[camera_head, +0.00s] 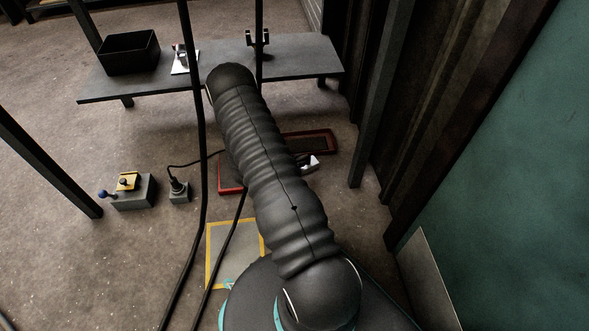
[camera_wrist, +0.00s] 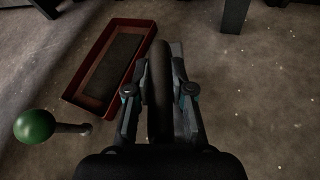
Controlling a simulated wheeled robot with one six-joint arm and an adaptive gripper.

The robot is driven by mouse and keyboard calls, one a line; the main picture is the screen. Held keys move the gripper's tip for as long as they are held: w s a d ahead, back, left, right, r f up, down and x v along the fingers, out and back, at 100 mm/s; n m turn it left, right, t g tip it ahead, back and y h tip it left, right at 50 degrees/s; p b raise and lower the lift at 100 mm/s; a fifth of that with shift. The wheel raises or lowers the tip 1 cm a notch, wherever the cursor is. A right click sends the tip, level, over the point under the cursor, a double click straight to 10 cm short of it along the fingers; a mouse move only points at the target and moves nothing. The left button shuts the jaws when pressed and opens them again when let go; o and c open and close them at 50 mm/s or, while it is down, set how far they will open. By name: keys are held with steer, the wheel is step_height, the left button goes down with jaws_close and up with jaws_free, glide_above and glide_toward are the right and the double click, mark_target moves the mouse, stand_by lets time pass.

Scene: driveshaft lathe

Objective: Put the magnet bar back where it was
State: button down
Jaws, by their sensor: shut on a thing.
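My gripper (camera_wrist: 160,102) shows in the wrist view with its two fingers closed on a long dark bar (camera_wrist: 159,72), which I take to be the magnet bar. The bar runs up the picture between the fingers, just right of a red-rimmed tray (camera_wrist: 146,24) with a dark inside. A grey flat surface shows partly behind the fingers; I cannot tell whether the bar touches it. In the head view my own arm covers the middle, and I cannot make out the gripper or the bar there.
A green ball knob (camera_wrist: 35,126) on a short rod is left of my gripper. The head view shows a grey bench (camera_head: 222,72) with a black bin (camera_head: 128,53), a red tray (camera_head: 312,142), a small white thing (camera_head: 308,163), and a block with yellow top (camera_head: 133,190). Dark posts stand around.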

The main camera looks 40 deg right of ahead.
steer(key=shift+w+a+f, duration=0.15)
steer(key=shift+w+f, duration=0.2)
steer(key=shift+w, duration=0.3)
steer(key=shift+f+b, duration=0.45)
steer(key=shift+f, duration=1.55)
steer(key=shift+f, duration=0.1)
steer(key=c, duration=1)
jaws_free()
